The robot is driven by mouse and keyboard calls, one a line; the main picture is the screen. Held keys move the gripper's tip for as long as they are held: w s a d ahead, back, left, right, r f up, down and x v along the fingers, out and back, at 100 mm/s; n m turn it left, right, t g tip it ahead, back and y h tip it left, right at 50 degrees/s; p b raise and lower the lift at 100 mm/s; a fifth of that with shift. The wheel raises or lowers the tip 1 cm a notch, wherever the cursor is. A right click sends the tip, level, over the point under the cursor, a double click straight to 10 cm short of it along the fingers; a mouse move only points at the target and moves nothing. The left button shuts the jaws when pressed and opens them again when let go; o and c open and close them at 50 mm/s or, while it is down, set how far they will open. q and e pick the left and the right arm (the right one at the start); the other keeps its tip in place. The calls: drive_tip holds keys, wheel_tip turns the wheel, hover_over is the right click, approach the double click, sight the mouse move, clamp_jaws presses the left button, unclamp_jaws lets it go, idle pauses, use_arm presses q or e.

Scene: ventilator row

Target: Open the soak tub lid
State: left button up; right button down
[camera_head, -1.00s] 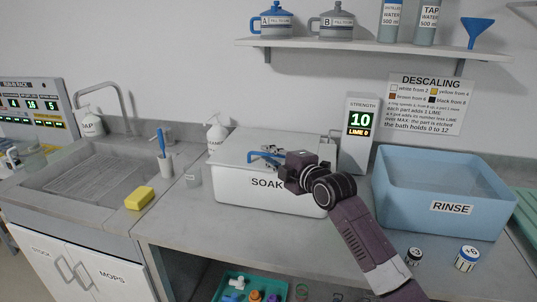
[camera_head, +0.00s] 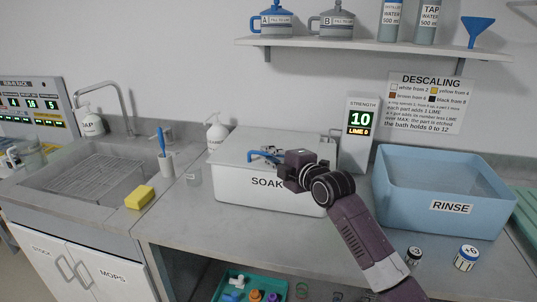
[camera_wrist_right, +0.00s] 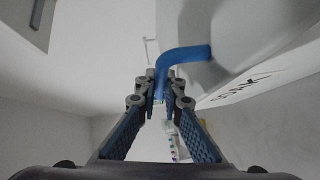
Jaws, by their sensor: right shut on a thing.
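The white soak tub (camera_head: 245,185) stands on the counter with its pale lid (camera_head: 235,146) lying closed on top. A blue handle (camera_head: 262,153) is on the lid towards its front. My right gripper (camera_head: 279,162) is at that handle, its arm coming in from the lower right. In the right wrist view, the blue handle (camera_wrist_right: 186,55) bends down between the fingertips of my right gripper (camera_wrist_right: 160,100), which is shut on it. My left gripper is not in view.
A strength display (camera_head: 360,130) reading 10 stands right of the tub, and a blue rinse basin (camera_head: 440,190) is further right. A shelf (camera_head: 370,46) with pitchers hangs above.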

drive_tip(key=w+d+r+m+g+p, duration=0.1)
drive_tip(key=w+r+p, duration=0.2)
drive_tip(key=r+p, duration=0.2)
drive_tip(key=w+d+r+m+g+p, duration=0.1)
drive_tip(key=w+r+p, duration=0.2)
drive_tip(key=r, duration=0.6)
drive_tip(key=shift+w+r+g+p, duration=0.15)
drive_tip(key=shift+w+g+p, duration=0.25)
drive_tip(key=shift+p, duration=0.65)
drive_tip(key=shift+d, duration=0.1)
